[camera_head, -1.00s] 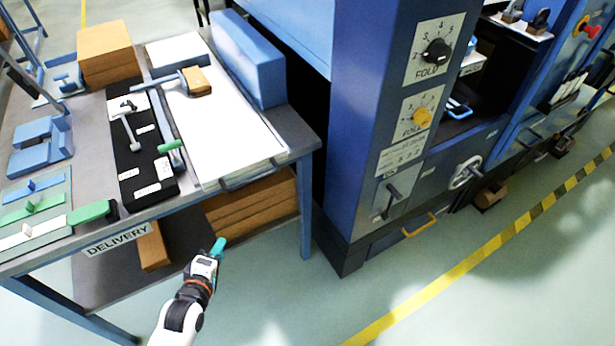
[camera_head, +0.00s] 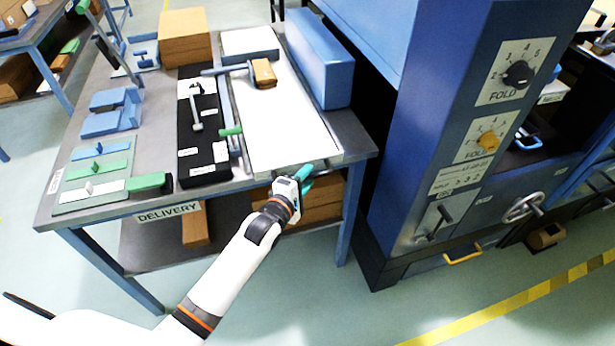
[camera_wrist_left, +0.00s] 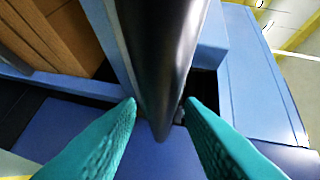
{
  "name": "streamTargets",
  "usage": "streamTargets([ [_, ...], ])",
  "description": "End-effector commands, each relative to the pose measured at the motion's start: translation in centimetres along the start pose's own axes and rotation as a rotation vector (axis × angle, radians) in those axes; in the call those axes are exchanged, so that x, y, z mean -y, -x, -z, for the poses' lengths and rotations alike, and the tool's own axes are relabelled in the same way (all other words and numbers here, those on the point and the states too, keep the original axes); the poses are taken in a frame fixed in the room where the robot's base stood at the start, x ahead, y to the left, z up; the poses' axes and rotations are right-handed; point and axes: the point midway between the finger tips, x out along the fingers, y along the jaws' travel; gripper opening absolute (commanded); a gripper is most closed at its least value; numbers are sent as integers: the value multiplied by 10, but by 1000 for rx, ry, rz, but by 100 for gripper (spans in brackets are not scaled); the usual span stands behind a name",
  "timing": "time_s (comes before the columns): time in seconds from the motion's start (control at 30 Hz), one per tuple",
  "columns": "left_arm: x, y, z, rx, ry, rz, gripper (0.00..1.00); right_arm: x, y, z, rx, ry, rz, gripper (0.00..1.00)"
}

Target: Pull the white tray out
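The white tray (camera_head: 285,125) is a long flat white panel lying on the delivery table, with a dark bar handle (camera_head: 322,166) along its front edge. My left gripper (camera_head: 306,178) is at the front edge of the tray, by this handle. In the left wrist view its teal fingertips (camera_wrist_left: 161,104) are apart, one on each side of a dark round bar (camera_wrist_left: 165,55). The fingers do not look closed on it; whether they touch it is unclear. My right gripper is not in view.
A blue block (camera_head: 318,62) stands along the tray's right side. A black mat (camera_head: 203,140) lies farther left. The blue machine (camera_head: 425,120) stands close on the right. Floor in front is clear.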

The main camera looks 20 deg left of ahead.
Motion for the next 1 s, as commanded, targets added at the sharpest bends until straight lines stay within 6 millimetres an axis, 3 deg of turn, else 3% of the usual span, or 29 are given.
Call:
streamTargets([
  [0.4, 0, -10, 0, 0, -1, 0, 34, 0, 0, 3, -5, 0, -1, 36],
  [0.63, 0, -10, 0, 0, -1, -1, 0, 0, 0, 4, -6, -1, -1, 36],
  [1.0, -1, -6, 2, 0, 0, -3, 0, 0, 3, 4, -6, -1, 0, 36],
])
